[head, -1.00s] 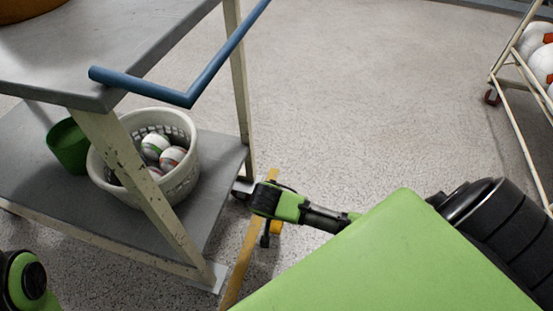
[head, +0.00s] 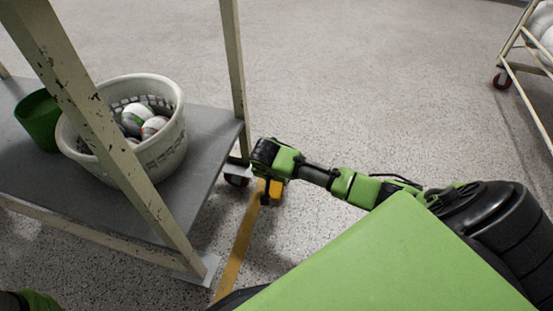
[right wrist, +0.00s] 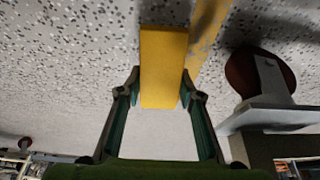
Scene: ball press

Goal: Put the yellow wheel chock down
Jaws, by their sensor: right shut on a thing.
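In the right wrist view the chock (right wrist: 163,60) is a plain yellow block between both fingers. My right gripper (right wrist: 162,88) is shut on it; in the head view the gripper (head: 265,194) is dark and partly covers the chock. I cannot tell whether the chock touches the floor. A cart caster (head: 237,180) with a red wheel is just left of it, and also shows in the right wrist view (right wrist: 243,75). My left gripper is not in view.
The cart's lower shelf (head: 205,150) carries a white basket (head: 165,155) of balls and a green cup (head: 38,120). A yellow line (head: 238,250) runs along the floor. A ball rack (head: 518,62) stands at the far right. The floor between is clear.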

